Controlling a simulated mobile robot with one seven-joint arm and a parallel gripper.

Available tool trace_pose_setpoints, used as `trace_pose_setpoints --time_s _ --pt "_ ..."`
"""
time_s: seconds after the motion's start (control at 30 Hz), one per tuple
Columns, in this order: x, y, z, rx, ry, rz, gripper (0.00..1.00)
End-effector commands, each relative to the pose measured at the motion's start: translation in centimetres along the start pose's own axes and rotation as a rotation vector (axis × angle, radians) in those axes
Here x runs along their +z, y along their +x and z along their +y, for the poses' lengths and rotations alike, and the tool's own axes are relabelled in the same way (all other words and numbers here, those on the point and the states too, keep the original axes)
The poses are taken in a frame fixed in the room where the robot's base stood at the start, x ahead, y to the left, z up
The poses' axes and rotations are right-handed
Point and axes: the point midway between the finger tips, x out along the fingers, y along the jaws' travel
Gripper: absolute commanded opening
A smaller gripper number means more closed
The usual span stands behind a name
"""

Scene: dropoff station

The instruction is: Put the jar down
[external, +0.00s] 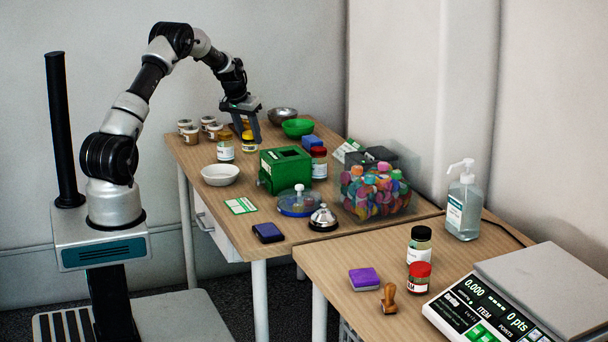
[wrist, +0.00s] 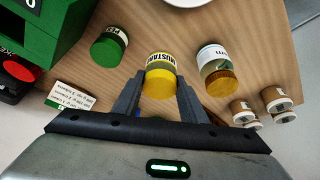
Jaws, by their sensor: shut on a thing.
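The jar looks about upright. I cannot tell whether its base touches the tabletop.
A gold-lidded jar (external: 225,148) stands close by, also in the wrist view (wrist: 219,75). A green-lidded jar (wrist: 107,50) is on the other side.

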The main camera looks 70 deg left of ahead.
Motion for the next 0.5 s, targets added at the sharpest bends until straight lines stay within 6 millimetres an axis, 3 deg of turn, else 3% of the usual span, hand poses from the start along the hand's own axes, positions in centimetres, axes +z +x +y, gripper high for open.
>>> trace_pose_setpoints --time_s 0.3,0.5 --pt "1.7 4.2 0.0 0.001 0.0 0.0 0.15" --pt "1.8 4.5 0.0 0.0 0.001 0.003 0.15"
